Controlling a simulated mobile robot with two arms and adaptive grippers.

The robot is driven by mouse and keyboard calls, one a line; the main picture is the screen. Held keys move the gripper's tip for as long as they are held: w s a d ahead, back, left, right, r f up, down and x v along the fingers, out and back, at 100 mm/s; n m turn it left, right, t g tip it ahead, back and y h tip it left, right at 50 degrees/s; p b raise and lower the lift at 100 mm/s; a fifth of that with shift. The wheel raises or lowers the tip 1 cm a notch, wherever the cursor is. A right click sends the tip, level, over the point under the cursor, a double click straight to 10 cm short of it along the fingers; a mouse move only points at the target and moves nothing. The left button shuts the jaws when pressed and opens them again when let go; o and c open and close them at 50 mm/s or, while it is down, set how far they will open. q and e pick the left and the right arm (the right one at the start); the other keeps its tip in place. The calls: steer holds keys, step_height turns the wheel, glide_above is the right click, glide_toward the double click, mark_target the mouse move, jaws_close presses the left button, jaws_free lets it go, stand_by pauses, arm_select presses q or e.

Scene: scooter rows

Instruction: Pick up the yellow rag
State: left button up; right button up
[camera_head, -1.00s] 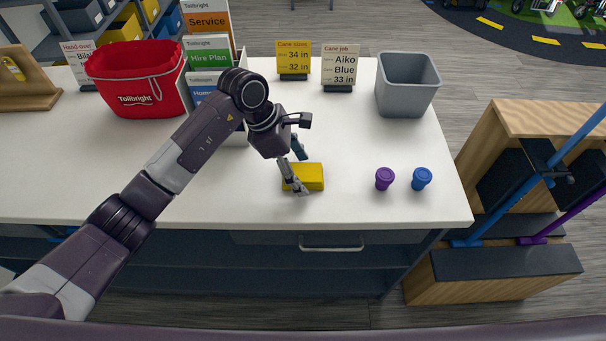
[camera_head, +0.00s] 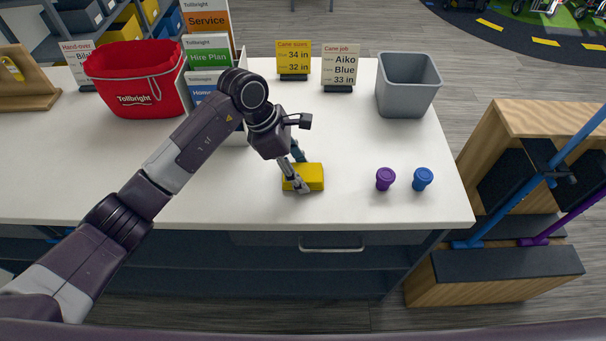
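The yellow rag (camera_head: 313,177) is a folded block lying on the white counter, near the middle of its front half. My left gripper (camera_head: 297,172) reaches down over the rag's left end. One finger lies across the near side and the other goes down behind the far side, where its tip is hidden. The fingers look closed on the rag, which still appears to rest on the counter. My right gripper is not in view.
A purple cap (camera_head: 385,179) and a blue cap (camera_head: 422,179) stand right of the rag. A grey bin (camera_head: 407,88), sign cards (camera_head: 339,66) and a red basket (camera_head: 135,80) stand farther back. A wooden rack (camera_head: 545,120) holds canes at right.

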mark_target(300, 172)
arm_select(q)
steer(key=c, duration=0.4)
steer(key=shift+o, duration=0.2)
steer(key=shift+r+p, duration=0.35)
steer(key=shift+p, duration=0.2)
steer(key=shift+w+r+b, duration=0.1)
steer(key=shift+r+b, duration=0.2)
step_height(300, 172, up, 19)
steer(key=b, duration=0.4)
steer(key=shift+r+b, duration=0.15)
steer(key=shift+b, duration=0.25)
